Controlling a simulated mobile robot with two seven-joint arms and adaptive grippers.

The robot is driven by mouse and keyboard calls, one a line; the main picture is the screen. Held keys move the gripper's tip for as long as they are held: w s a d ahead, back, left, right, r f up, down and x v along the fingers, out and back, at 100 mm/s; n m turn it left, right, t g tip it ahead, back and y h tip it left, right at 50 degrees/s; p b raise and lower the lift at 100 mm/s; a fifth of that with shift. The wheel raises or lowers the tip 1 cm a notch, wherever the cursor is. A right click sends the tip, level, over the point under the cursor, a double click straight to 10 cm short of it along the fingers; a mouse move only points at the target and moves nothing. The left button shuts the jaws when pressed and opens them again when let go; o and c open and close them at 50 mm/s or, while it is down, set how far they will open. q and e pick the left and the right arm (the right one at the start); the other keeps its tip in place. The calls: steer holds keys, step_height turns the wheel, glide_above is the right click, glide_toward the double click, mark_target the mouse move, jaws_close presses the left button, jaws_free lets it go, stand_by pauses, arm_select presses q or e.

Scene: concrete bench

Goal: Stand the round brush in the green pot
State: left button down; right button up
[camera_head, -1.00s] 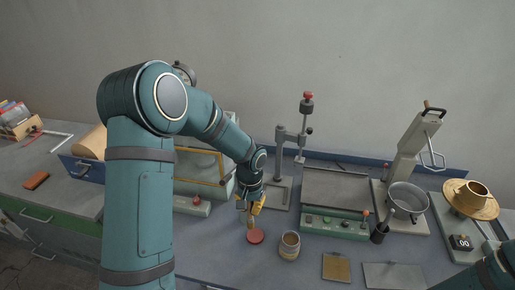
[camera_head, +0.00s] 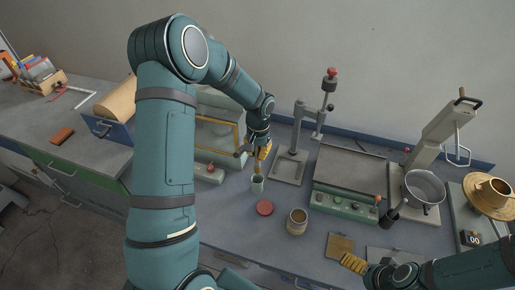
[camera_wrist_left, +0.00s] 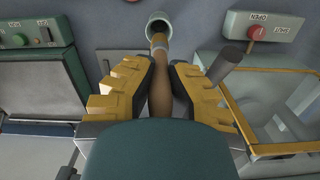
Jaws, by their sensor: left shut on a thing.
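My left gripper (camera_head: 262,152) is shut on the round brush (camera_head: 257,170), which hangs down from its fingers. The green pot (camera_head: 257,185) is a small pale green cup standing on the bench just below the brush. In the left wrist view the brown brush (camera_wrist_left: 160,88) runs between the yellow fingers (camera_wrist_left: 160,80) toward the mouth of the pot (camera_wrist_left: 149,22). Its far end overlaps the mouth; I cannot tell whether it is inside. My right gripper (camera_head: 352,263) is at the lower right, over the bench front; its finger gap is unclear.
A red disc (camera_head: 264,208) and a tan jar (camera_head: 297,222) stand in front of the pot. A yellow-framed case (camera_head: 217,135) is left of the gripper. A stand with a red knob (camera_head: 290,166) and a green control box (camera_head: 343,203) are to the right.

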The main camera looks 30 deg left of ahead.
mark_target(257, 167)
arm_select(q)
steer(key=shift+f+b, duration=0.75)
steer(key=shift+f, duration=0.65)
steer(key=shift+f+b, duration=2.2)
steer(key=shift+f, duration=0.65)
arm_select(e)
steer(key=shift+a+f, duration=0.1)
steer(key=shift+f, duration=3.3)
arm_select(q)
steer(key=c, duration=1.1)
jaws_free()
steer(key=shift+o, duration=0.2)
steer(key=shift+r, duration=0.1)
steer(key=r, duration=1.1)
steer(key=shift+w+r, duration=0.3)
steer(key=shift+r, duration=0.1)
